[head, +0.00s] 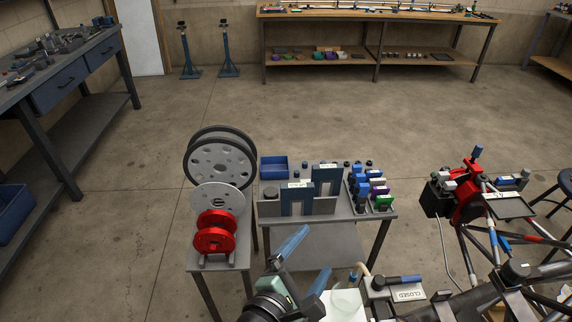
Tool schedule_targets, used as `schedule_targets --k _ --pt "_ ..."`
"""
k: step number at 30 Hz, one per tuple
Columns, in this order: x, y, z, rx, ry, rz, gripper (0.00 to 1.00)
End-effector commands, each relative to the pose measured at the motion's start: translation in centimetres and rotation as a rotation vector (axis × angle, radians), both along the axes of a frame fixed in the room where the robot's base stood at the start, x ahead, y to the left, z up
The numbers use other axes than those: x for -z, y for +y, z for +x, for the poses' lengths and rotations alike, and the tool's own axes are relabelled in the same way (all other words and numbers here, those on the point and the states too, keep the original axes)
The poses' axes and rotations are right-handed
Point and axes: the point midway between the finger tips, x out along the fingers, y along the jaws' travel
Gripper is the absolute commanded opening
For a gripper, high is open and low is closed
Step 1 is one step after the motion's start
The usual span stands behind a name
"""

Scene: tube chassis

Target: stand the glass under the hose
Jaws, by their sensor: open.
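A pale translucent glass (345,303) stands at the bottom edge of the head view, on or in front of a white surface. A short cream hose (362,268) curves down just above and behind it in the picture. I cannot tell whether the glass is directly below the hose's end. The hose joins a grey valve body with a blue handle (411,279) and a label reading CLOSED (408,295). My gripper (317,249) is open, its two blue fingers pointing up and right, left of the glass. Nothing shows between the fingers.
A grey cart (375,218) behind the gripper holds a blue bin (273,167), upright blue blocks and small coloured parts. Left of it is a rack with red spools (213,240) and wheels.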

Motion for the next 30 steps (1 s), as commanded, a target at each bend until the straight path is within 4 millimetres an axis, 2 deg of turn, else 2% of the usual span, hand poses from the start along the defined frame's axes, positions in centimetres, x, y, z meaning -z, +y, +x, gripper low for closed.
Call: schedule_targets --k 1,2,3,5,6,8,9,12,15,18,21,30 --pt "-5.6 0.5 2.4 -0.003 -0.205 0.214 1.00" --pt "-8.6 0.9 3.3 -0.016 -0.316 0.346 1.00" --pt "-12.6 1.4 4.3 -0.040 -0.455 0.517 1.00" --pt "-18.6 2.1 4.9 -0.095 -0.646 0.764 1.00" --pt "-22.7 2.4 4.8 -0.144 -0.762 0.925 1.00" --pt "-28.6 3.0 4.0 -0.238 -0.915 1.157 1.00" --pt "-32.3 3.3 3.0 -0.309 -1.000 1.302 1.00" --pt "-40.2 4.0 -0.3 -0.508 -1.146 1.622 1.00" --pt "-45.6 4.6 -3.9 -0.695 -1.206 1.864 1.00" --pt "-48.7 5.0 -6.6 -0.830 -1.213 2.016 1.00" --pt "-50.0 5.3 -8.0 -0.896 -1.205 2.090 1.00" --pt "-50.2 5.3 -8.1 -0.906 -1.200 2.106 1.00"
